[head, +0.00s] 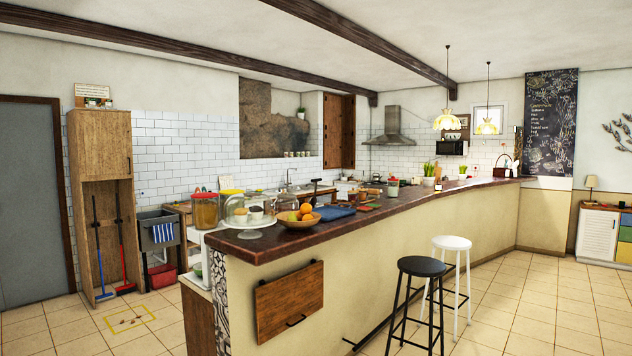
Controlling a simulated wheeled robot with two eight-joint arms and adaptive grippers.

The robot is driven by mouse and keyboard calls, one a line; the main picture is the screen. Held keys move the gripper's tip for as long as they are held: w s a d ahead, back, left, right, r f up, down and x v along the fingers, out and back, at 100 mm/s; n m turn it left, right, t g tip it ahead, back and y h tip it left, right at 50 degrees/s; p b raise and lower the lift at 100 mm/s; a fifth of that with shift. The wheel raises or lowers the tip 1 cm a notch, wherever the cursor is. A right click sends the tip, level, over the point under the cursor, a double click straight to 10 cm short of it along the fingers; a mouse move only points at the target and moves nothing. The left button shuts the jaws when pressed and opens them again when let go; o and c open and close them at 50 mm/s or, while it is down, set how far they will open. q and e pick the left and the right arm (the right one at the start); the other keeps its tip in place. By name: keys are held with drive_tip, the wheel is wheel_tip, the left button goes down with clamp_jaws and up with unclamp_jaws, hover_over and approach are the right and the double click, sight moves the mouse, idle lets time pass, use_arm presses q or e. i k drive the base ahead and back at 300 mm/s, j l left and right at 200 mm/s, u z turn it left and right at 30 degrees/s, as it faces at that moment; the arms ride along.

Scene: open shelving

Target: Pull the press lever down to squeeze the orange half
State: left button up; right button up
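A dark upright thing with a short crossbar at its top (315,188) stands on the counter behind the fruit bowl; it may be the press with its lever, but it is too small and far to tell. A wooden bowl (299,224) on the counter holds oranges (306,209) and other fruit. I cannot make out a cut orange half. Neither of my grippers is in the head view.
The tiled floor at right is clear.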

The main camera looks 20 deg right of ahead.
sight(313, 200)
drive_tip(key=i+u, duration=0.25)
drive_tip(key=i, duration=0.2)
drive_tip(key=i+l+u, duration=0.2)
drive_tip(key=i, duration=0.2)
drive_tip(key=i+j+u, duration=0.2)
drive_tip(key=i+u, duration=0.15)
drive_tip(key=i, duration=0.65)
drive_tip(key=i+u, duration=0.35)
drive_tip(key=i, duration=0.65)
drive_tip(key=i+j+z, duration=0.2)
drive_tip(key=i, duration=1.8)
drive_tip(key=i+z, duration=0.65)
drive_tip(key=i+j+z, duration=0.1)
drive_tip(key=i+z, duration=0.25)
drive_tip(key=i+l+z, duration=0.1)
drive_tip(key=z, duration=0.4)
drive_tip(key=i+z, duration=0.3)
drive_tip(key=z, duration=0.15)
drive_tip(key=i+j+z, duration=0.1)
drive_tip(key=z, duration=0.4)
drive_tip(key=i+j+z, duration=0.2)
drive_tip(key=z, duration=0.25)
drive_tip(key=i+j+z, duration=0.2)
drive_tip(key=z, duration=0.3)
drive_tip(key=u, duration=0.85)
drive_tip(key=i+j, duration=0.1)
drive_tip(key=i, duration=0.65)
drive_tip(key=i+j+u, duration=0.1)
drive_tip(key=i, duration=0.65)
